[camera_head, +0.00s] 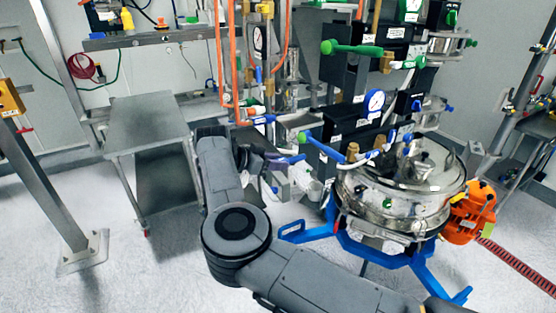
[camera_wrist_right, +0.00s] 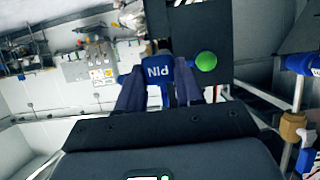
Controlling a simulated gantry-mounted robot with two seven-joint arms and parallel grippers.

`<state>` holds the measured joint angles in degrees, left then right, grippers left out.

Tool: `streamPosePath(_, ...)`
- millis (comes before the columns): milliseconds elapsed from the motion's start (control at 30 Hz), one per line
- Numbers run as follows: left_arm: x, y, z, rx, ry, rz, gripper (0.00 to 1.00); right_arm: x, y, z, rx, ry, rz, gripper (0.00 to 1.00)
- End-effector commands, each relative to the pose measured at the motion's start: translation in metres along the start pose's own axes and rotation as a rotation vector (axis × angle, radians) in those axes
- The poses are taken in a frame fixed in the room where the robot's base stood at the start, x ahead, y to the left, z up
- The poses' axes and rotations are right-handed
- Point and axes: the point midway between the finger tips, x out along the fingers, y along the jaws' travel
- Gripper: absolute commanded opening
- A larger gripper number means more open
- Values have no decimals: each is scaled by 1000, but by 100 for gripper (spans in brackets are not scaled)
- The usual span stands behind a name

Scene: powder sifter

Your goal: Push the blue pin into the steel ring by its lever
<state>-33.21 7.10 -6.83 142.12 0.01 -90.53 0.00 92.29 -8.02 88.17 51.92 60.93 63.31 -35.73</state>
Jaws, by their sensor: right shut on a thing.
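The blue pin (camera_wrist_right: 157,70), with white "PIN" lettering upside down, is between the fingers of my right gripper (camera_wrist_right: 158,84) in the right wrist view. The fingers are shut on its blue part. A round green knob (camera_wrist_right: 206,61) is just right of the fingers. In the head view my right gripper (camera_head: 268,165) is small and partly hidden, left of the sifter's blue and white handles. I cannot make out the steel ring in either view; the pin's far end is hidden. My left gripper is not in view.
A shiny steel sifter vessel (camera_head: 400,200) stands on a blue frame (camera_head: 360,247) right of my right arm, with an orange unit (camera_head: 472,212) at its side. A grey metal table (camera_head: 147,122) stands to the left. Pipes and gauges crowd the back.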

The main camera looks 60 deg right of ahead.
Motion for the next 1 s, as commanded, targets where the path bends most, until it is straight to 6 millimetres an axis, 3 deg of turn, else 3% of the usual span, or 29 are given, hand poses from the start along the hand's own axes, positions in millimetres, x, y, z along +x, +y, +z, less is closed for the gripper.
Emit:
streamPosePath(533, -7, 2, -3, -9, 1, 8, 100, 43, 1, -18, 1, 1, 3, 0)
streamPosePath(1000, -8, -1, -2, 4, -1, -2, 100, 54, 0, -23, 1, 2, 2, 0)
